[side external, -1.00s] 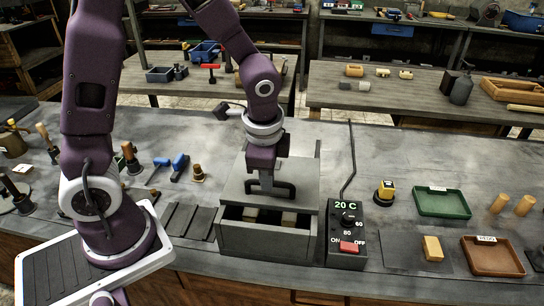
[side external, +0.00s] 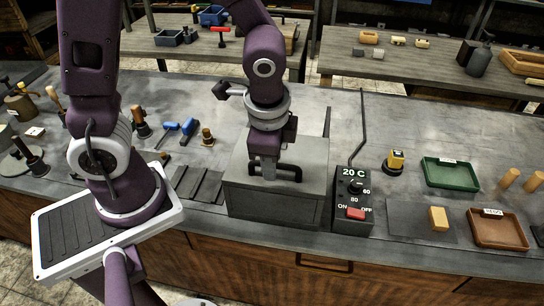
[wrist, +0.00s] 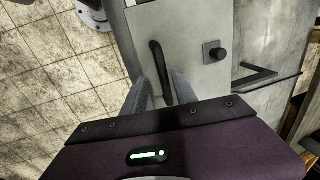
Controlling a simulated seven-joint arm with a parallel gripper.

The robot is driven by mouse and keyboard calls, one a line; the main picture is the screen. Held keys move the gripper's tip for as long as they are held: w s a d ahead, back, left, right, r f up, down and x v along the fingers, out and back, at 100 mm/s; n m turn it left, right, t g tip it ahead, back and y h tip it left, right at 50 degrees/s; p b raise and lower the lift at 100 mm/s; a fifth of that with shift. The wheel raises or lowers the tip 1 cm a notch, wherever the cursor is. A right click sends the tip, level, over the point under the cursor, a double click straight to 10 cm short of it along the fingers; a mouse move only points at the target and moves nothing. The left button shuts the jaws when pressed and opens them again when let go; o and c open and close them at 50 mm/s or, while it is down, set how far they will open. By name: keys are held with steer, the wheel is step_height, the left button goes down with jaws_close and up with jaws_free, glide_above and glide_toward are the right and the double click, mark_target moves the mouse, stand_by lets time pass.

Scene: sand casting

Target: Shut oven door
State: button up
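The oven (side external: 272,204) is a grey box near the front edge of the workbench. Its door (side external: 312,155) is a flat grey lid with a black bar handle (side external: 290,172), and it lies level over the box. No opening or contents show from here. My gripper (side external: 268,174) reaches down onto the handle. The contact itself is partly hidden. The door's pale surface (wrist: 188,30) also shows there.
A black control box (side external: 350,195) reading 20 C, with a red switch, stands right of the oven. Dark plates (side external: 205,185) lie to its left. A green tray (side external: 450,174), a red-brown tray (side external: 497,230) and a yellow-topped item (side external: 395,161) stand farther right.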

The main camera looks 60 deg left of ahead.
steer(key=shift+r, duration=0.3)
step_height(320, 180, up, 6)
steer(key=shift+s+d+r, duration=0.15)
steer(key=shift+s+d, duration=0.3)
steer(key=s+a+r+n+t+h, duration=0.1)
steer(key=s+a+r+n+t, duration=0.3)
steer(key=s+r+n, duration=0.4)
steer(key=shift+s+r+n+h, duration=0.25)
steer(key=shift+s+n, duration=0.25)
steer(key=shift+s, duration=0.6)
steer(key=shift+a, duration=0.1)
